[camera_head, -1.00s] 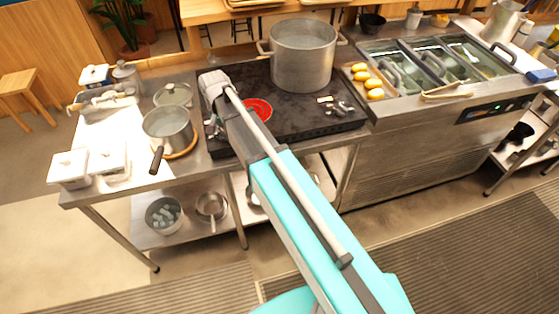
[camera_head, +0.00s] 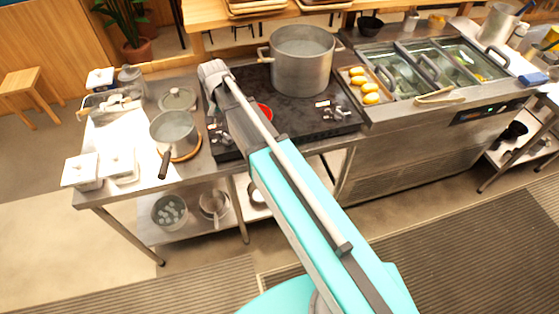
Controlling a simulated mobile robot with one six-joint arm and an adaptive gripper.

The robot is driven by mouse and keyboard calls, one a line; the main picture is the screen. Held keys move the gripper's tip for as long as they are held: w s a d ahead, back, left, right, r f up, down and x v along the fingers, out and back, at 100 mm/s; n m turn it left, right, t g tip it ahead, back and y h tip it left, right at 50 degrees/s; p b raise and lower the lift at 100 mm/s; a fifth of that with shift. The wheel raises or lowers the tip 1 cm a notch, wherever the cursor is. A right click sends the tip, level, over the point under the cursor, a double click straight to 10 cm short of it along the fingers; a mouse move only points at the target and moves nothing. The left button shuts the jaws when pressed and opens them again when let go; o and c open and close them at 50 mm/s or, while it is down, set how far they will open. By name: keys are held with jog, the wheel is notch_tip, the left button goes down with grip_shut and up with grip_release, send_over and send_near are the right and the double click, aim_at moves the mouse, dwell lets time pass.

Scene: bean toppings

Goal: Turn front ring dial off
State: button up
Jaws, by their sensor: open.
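A black cooktop (camera_head: 290,122) is set in the steel counter. Small dials (camera_head: 328,106) sit at the cooktop's right front. More small knob-like parts (camera_head: 217,128) show at its left front, beside my arm; I cannot tell which dial belongs to the red ring or how it is turned. My arm reaches across the cooktop to its left back, ending in a grey joint. My gripper's fingers cannot be made out; they are hidden by the arm or out of sight.
A large steel pot (camera_head: 302,65) stands on the cooktop's back. A saucepan (camera_head: 174,132) with its handle toward the front stands left, near a lid (camera_head: 177,98) and white containers (camera_head: 81,171). A tray of yellow items (camera_head: 352,73) lies right. The floor in front is clear.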

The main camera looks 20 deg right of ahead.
jog(key=shift+r+p, duration=2.85)
jog(key=shift+r, duration=0.3)
jog(key=s+d+f+n+b, duration=0.4)
jog(key=s+d+f+b, duration=1)
jog(key=s, duration=0.3)
jog(key=shift+d+f+n+b, duration=0.3)
jog(key=shift+d+f+b, duration=0.05)
jog(key=shift+f+b, duration=0.4)
notch_tip(320, 180, up, 16)
jog(key=f+n+p, duration=0.1)
jog(key=n+p, duration=0.3)
jog(key=p, duration=1.2)
send_over(227, 136)
jog(key=shift+r+b, duration=0.2)
jog(key=shift+b, duration=0.1)
jog(key=shift+f, duration=0.2)
notch_tip(227, 136, down, 13)
jog(key=b, duration=1.3)
jog(key=shift+f+b, duration=0.2)
jog(key=shift+b, duration=0.2)
